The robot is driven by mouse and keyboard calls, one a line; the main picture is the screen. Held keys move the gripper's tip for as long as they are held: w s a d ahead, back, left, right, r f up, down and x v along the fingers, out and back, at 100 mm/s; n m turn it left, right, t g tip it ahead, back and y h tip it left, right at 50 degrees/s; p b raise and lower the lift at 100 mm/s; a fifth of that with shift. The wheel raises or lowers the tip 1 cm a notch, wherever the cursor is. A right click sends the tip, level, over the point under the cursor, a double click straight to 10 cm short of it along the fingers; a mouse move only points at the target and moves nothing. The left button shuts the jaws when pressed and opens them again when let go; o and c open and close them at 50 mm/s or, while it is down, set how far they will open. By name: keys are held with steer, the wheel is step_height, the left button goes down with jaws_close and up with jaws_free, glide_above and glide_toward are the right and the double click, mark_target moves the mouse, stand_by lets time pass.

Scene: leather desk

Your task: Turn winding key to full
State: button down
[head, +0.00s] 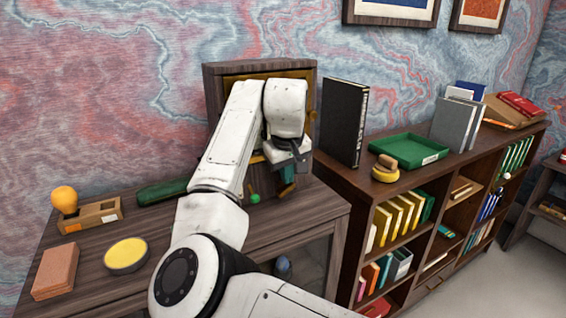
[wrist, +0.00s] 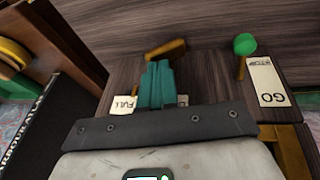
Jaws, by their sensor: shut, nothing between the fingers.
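The winding key (wrist: 166,49) appears as a brown-orange handle just beyond my fingertips in the wrist view, and at the front of the wooden cabinet in the head view (head: 288,189). My gripper (wrist: 158,66) has its teal fingers shut together and empty; it also shows in the head view (head: 284,174). I cannot tell whether the fingertips touch the key. A FULL label (wrist: 125,103) lies left of the fingers. A second label (wrist: 182,100) to their right is mostly hidden. The key's shaft is hidden.
A green-ball lever (wrist: 245,45) stands beside a label reading GO (wrist: 268,82). The wooden cabinet (head: 212,82) stands behind my arm. A black binder (head: 342,122) and green tray (head: 408,151) are on the right shelf. A yellow round tin (head: 126,255) is on the desk.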

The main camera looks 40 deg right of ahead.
steer(key=shift+s+d+p, duration=0.1)
steer(key=shift+d+p, duration=0.25)
steer(key=shift+p, duration=0.35)
stand_by(0.5)
steer(key=shift+d+p, duration=0.2)
steer(key=shift+p, duration=0.25)
